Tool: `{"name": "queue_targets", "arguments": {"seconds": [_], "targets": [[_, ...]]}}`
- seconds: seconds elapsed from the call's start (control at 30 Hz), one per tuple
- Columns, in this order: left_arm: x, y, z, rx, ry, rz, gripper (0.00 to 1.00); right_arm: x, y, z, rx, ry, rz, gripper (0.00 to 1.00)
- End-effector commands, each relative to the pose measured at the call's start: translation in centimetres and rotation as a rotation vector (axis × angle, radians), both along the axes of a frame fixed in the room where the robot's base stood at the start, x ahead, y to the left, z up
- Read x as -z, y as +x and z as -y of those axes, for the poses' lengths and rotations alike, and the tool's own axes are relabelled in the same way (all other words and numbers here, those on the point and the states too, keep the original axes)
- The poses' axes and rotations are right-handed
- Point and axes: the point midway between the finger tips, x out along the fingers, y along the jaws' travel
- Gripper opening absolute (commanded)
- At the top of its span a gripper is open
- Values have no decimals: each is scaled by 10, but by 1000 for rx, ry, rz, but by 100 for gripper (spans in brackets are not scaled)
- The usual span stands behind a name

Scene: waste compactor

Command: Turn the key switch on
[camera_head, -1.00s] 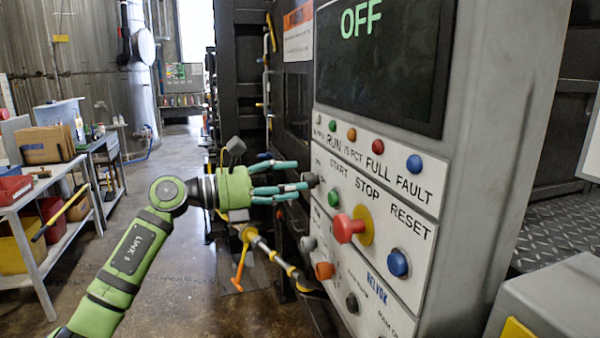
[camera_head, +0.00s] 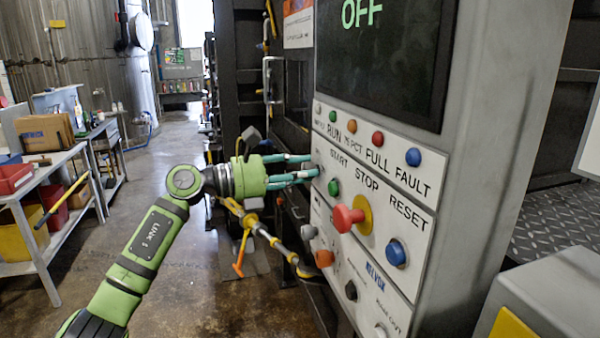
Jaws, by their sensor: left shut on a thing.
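My left gripper (camera_head: 310,166) reaches in from the left. Its teal fingers are shut on the key switch at the left edge of the control panel (camera_head: 405,247), left of the green START button. The fingertips mostly hide the key switch, so its turned position cannot be told. The screen (camera_head: 382,60) above the panel reads OFF in green. My right gripper is not in view.
The panel also carries the green START button (camera_head: 333,187), a red STOP knob (camera_head: 345,217) on a yellow disc and a blue RESET button (camera_head: 396,252). Shelves (camera_head: 45,225) stand at the left. An orange-handled tool (camera_head: 241,255) hangs below my gripper.

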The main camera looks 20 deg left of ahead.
Motion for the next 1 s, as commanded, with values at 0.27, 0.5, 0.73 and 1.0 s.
{"name": "queue_targets", "arguments": {"seconds": [0.27,0.5,0.73,1.0], "targets": [[5,0,0,-1,69,107,0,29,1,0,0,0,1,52],[5,0,0,-1,183,278,0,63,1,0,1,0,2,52],[3,0,0,-3,306,460,0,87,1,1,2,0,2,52],[2,0,0,-2,438,653,0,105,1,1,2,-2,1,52]]}}
